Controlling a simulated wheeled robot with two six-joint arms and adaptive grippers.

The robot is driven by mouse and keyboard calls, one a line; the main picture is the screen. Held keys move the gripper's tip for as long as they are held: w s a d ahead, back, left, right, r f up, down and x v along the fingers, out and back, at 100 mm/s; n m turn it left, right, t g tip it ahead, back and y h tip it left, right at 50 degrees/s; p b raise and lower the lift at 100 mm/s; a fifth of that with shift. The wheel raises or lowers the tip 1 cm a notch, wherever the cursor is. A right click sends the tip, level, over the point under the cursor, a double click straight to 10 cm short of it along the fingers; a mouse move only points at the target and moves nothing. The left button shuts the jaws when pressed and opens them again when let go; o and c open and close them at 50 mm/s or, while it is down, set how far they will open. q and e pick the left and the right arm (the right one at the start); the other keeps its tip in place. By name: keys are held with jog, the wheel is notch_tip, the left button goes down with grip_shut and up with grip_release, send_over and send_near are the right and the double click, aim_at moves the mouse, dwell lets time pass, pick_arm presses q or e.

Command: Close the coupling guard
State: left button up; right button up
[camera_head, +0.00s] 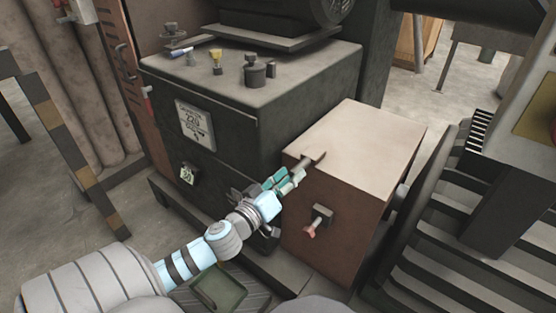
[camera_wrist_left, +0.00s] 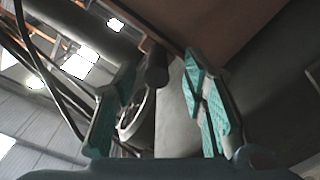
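The brown box (camera_head: 360,155), which looks like the coupling guard, stands right of the dark machine housing. I cannot tell how far open it is. A dark bar handle (camera_head: 308,161) sticks out at its upper left edge. A latch with a reddish knob (camera_head: 318,218) is on its front face. My left gripper (camera_head: 285,181) is at the box's left front edge, just below the handle. In the left wrist view the teal fingers (camera_wrist_left: 158,98) are apart, with the dark handle end (camera_wrist_left: 156,68) showing between and beyond them. Contact is not clear. My right gripper is not in view.
The dark machine housing (camera_head: 255,115) carries a white label (camera_head: 195,125) and small objects, including a yellow-topped one (camera_head: 215,60). Ribbed dark steps (camera_head: 440,250) stand close on the right. A green tray (camera_head: 220,288) lies low in front. A striped post (camera_head: 75,160) is at left.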

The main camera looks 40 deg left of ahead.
pick_arm(q)
jog(key=s, duration=0.9)
jog(key=shift+s+d, duration=0.25)
